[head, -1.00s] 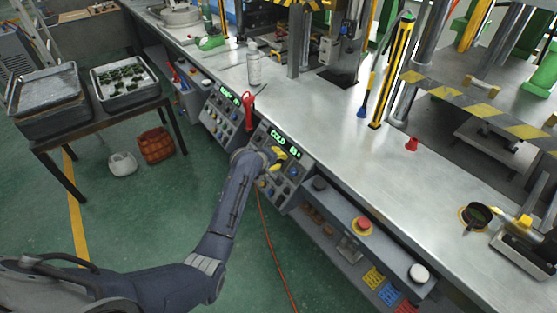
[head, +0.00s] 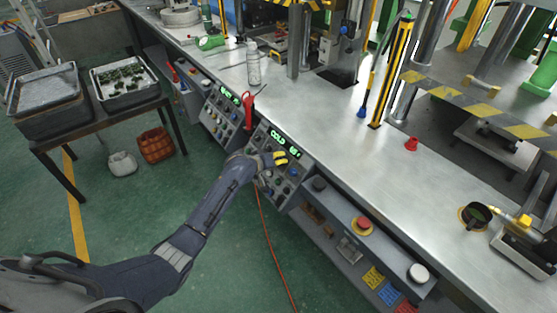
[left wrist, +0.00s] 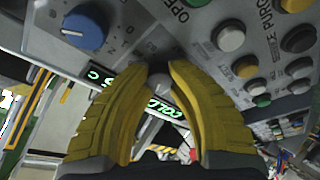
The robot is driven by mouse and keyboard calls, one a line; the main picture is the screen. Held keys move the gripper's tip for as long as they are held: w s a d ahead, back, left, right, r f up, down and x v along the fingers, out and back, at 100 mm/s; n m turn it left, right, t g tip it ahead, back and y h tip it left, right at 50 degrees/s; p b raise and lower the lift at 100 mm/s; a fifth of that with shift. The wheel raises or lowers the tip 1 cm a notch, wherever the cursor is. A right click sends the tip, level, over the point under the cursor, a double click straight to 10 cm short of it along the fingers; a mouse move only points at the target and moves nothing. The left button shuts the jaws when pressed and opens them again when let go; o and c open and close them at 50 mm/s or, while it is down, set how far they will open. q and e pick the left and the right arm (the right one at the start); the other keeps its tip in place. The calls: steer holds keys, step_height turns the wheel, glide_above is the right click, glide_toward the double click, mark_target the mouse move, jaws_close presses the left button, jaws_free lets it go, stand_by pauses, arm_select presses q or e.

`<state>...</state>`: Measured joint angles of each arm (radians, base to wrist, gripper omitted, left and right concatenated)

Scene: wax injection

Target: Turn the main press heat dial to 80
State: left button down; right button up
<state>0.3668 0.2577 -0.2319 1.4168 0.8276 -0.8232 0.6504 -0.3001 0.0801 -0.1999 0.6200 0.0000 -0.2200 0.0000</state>
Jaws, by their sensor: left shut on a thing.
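The control panel (head: 285,153) on the bench front has a green display (head: 285,143) that begins with "COLD"; its digits are too small to read surely. The yellow fingers of my left gripper (head: 279,158) are at this panel, just below the display. In the left wrist view my left gripper (left wrist: 160,75) is shut on a small grey knob (left wrist: 158,84) between its fingertips. Part of the display (left wrist: 165,107) shows behind the fingers, partly hidden. Which scale mark the knob points to cannot be seen. My right gripper is not in view.
A blue dial (left wrist: 84,28) and several push buttons (left wrist: 230,38) are close to the fingers. A second panel (head: 222,112) with a red-handled tool (head: 248,102) beside it is to the left.

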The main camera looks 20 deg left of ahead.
arm_select(q)
steer(key=m+h, duration=0.1)
steer(key=m, duration=0.2)
steer(key=m+h, duration=0.1)
steer(key=m, duration=0.3)
steer(key=shift+w+a+r, duration=0.1)
steer(key=shift+a+r, duration=0.05)
steer(key=shift+a, duration=0.05)
steer(key=m, duration=0.3)
steer(key=m+h, duration=0.1)
steer(key=m, duration=0.2)
steer(key=shift+d+g+h, duration=0.15)
steer(key=shift+g+h, duration=0.15)
steer(key=shift+g, duration=0.1)
steer(key=m+g, duration=0.1)
steer(key=m, duration=0.5)
steer(key=shift+d+m+h, duration=0.1)
steer(key=shift+m+h, duration=0.3)
steer(key=m+g, duration=0.1)
steer(key=m, duration=0.3)
steer(key=shift+g, duration=0.4)
steer(key=shift+d+m+g, duration=0.1)
steer(key=shift+m+g, duration=0.2)
steer(key=shift+m, duration=0.9)
steer(key=c, duration=1.1)
jaws_free()
